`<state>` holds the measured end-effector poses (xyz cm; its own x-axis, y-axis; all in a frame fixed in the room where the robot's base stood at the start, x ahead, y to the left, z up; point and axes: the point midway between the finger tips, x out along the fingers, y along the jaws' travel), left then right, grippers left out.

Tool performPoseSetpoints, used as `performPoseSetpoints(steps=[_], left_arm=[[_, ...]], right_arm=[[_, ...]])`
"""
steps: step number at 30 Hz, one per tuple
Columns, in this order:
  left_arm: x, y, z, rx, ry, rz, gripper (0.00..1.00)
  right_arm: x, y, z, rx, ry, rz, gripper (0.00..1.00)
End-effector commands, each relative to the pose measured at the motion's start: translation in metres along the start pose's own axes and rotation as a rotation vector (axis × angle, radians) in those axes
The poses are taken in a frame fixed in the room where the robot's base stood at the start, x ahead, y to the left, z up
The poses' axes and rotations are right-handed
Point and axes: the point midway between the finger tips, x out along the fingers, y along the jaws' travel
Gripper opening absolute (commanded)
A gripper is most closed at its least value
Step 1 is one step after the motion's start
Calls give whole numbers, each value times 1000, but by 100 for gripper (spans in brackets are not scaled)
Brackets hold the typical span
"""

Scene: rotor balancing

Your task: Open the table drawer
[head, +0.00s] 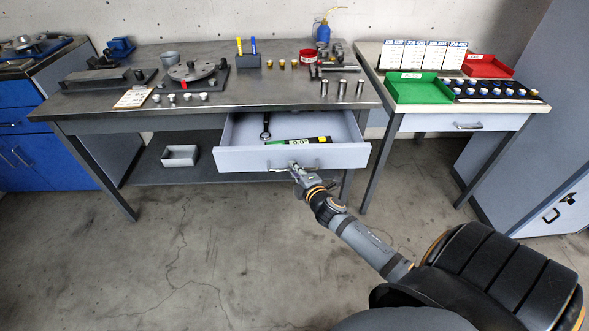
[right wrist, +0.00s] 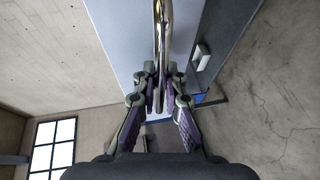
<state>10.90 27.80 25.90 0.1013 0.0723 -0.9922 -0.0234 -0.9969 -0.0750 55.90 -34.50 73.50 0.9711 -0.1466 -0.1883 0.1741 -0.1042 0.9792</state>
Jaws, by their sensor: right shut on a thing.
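The table drawer (head: 330,157) is pulled out from under the metal workbench (head: 240,92), and its inside shows. In the right wrist view the gripper's fingers (right wrist: 158,88) close around the shiny handle (right wrist: 160,45), with the pale drawer front (right wrist: 120,50) behind. The gripper hides part of the handle in the head view. My left gripper is not in view.
A rotor fixture (head: 193,70), several metal cylinders and small weights stand on the bench. A grey bin (head: 180,156) sits on the lower shelf. A side table with a green tray (head: 418,88) stands right. The floor in front is clear.

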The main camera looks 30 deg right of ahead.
Motion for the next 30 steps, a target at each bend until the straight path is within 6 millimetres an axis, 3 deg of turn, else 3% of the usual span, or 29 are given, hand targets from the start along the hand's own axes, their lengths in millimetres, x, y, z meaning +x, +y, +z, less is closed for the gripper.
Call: performPoseSetpoints(steps=[1, 6, 17, 30], left_arm=[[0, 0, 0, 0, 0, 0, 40], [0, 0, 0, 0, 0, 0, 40], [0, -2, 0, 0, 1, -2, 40], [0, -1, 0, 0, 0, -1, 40]], right_arm=[[0, 0, 0, 0, -1, -1, 11], [0, 0, 0, 0, -1, -1, 34], [-5, -1, 0, -2, 0, -1, 34], [-101, -1, 0, -6, 3, -4, 34]])
